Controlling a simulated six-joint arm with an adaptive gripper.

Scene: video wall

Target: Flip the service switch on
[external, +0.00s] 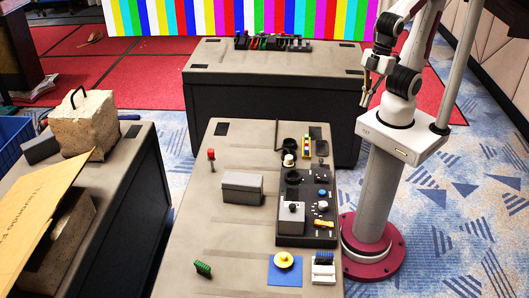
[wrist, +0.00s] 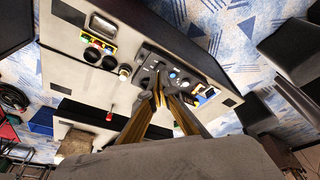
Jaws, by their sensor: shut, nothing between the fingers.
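A black control panel (external: 318,235) lies on the near grey table. It carries a grey box with a small dark knob (external: 291,211), a blue button (external: 322,193), a white knob (external: 322,205) and an orange piece (external: 323,224). Which of these is the service switch I cannot tell; no label is readable. My gripper (external: 367,93) is high above and behind the panel's right side, touching nothing. In the wrist view my gripper (wrist: 159,90) is shut and empty, its fingertips overlapping the panel (wrist: 148,57) in the picture and hiding part of it.
A grey box (external: 242,188) and a red-topped post (external: 211,161) stand left of the panel. A blue plate with a yellow button (external: 285,261), a white device (external: 323,270) and a green piece (external: 203,268) lie near the front. A second table (external: 215,60) stands behind.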

